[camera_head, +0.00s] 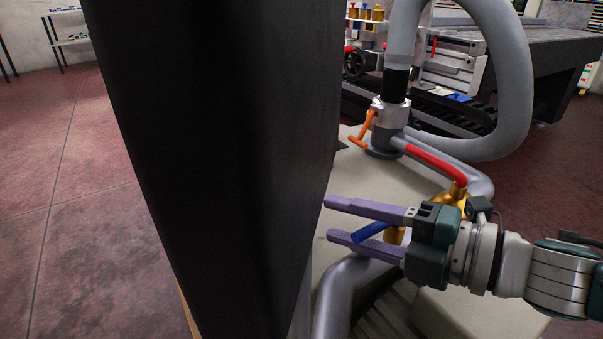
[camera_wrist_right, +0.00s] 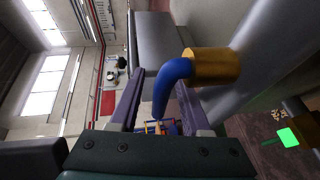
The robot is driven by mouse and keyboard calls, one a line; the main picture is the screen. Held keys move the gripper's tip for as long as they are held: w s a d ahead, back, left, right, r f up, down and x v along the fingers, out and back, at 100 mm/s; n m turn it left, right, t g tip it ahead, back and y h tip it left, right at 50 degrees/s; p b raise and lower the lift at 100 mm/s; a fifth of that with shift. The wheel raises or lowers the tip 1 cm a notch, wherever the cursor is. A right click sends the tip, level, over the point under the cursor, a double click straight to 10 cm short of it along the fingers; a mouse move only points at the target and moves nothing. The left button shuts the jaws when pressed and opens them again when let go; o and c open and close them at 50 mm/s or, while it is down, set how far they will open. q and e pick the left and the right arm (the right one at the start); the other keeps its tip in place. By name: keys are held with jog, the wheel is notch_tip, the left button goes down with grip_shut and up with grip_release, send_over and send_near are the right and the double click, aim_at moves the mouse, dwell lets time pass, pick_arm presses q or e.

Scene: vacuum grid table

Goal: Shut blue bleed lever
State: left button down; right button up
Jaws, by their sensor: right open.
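The blue bleed lever (camera_head: 374,231) sits on a small brass valve (camera_head: 394,235) on the grey pipe. My right gripper (camera_head: 332,219) is open, and its two purple fingers lie on either side of the lever in the head view. In the right wrist view the blue lever (camera_wrist_right: 169,84) comes out of its brass fitting (camera_wrist_right: 213,66) and bends down between the open fingers. I cannot tell whether a finger touches it. My left gripper is not in view.
A red lever (camera_head: 437,163) on a brass valve and an orange handle (camera_head: 361,133) stand farther back. A thick grey hose (camera_head: 517,80) arches behind. A large black panel (camera_head: 225,130) blocks the middle left. Grey pipe (camera_head: 345,290) runs below the gripper.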

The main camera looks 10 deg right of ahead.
aim_at(378, 231)
jog(key=p+v, duration=0.2)
jog(key=v, duration=0.7)
jog(key=shift+w+r, duration=0.1)
jog(key=shift+s+d, duration=0.35)
jog(key=shift+s, duration=0.05)
jog(key=shift+r, duration=0.1)
